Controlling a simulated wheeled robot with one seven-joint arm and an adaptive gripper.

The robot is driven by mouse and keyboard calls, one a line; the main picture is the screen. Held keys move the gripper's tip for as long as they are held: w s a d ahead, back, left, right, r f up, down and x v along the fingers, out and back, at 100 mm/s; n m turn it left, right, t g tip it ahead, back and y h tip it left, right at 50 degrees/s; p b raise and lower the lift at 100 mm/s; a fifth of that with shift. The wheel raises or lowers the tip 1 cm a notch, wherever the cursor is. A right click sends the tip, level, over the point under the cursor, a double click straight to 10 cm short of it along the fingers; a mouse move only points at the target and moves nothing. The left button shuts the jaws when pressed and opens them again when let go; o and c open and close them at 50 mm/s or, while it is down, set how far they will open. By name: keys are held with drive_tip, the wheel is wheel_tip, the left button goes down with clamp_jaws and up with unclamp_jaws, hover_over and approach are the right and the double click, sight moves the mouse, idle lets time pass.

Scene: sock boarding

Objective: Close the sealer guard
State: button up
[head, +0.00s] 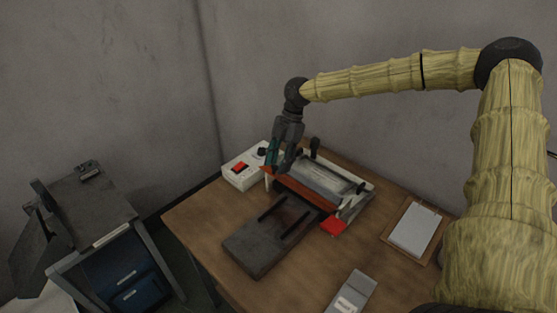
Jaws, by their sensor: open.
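The sealer (355,204) stands on the wooden table, with pale side plates, a long orange-brown bar (299,191) along its front and a red block (333,226) at its near right end. A grey, clear-looking panel (325,178) lies behind the bar; it may be the guard, and I cannot tell its exact angle. My gripper (281,165) is open and points down at the left end of the sealer, over or beside the bar's left end. It hides part of that end. I cannot tell whether it touches the sealer.
A white control box (243,170) with a red switch is left of the sealer. A dark slotted plate (262,247) lies in front. A clipboard (413,228) and a grey packet (350,294) lie right and front. A dark cabinet (110,250) stands left, apart from the table.

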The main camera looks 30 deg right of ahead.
drive_tip(key=shift+s+a+r, duration=0.1)
drive_tip(key=shift+s+a, duration=0.05)
drive_tip(key=shift+a, duration=0.05)
drive_tip(key=shift+a+r, duration=0.1)
drive_tip(key=shift+a, duration=0.25)
clamp_jaws()
drive_tip(key=shift+d, duration=0.1)
drive_tip(key=shift+d, duration=0.1)
